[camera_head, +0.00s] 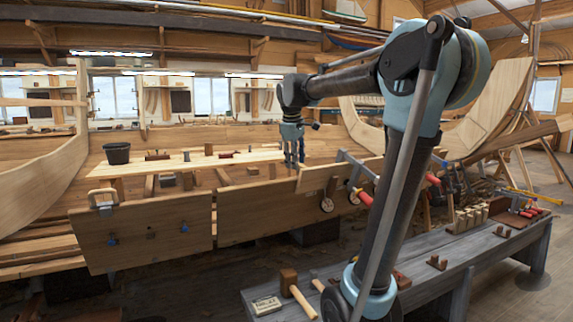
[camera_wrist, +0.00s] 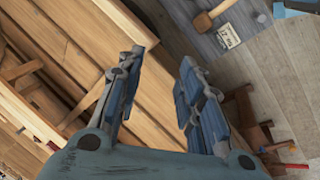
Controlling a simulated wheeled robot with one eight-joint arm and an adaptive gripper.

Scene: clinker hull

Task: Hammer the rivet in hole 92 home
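My gripper (camera_head: 293,150) hangs over the hull planking in the middle of the head view. In the wrist view its two fingers (camera_wrist: 162,65) stand apart with nothing between them, above pale wooden planks (camera_wrist: 170,125). A mallet (camera_head: 300,298) with a brown head and pale handle lies on the grey bench, well away from my gripper; it also shows at the top of the wrist view (camera_wrist: 212,18). The plank edge of the hull (camera_head: 150,235) runs across the head view. I cannot make out hole 92 or its rivet.
A grey bench (camera_head: 450,255) in front carries a lettered card (camera_head: 266,305), wooden blocks and red-handled tools. Clamps (camera_head: 360,190) grip the plank to the right of my gripper. A black bucket (camera_head: 117,153) stands on a board at the left. Bare floor shows between hull and bench.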

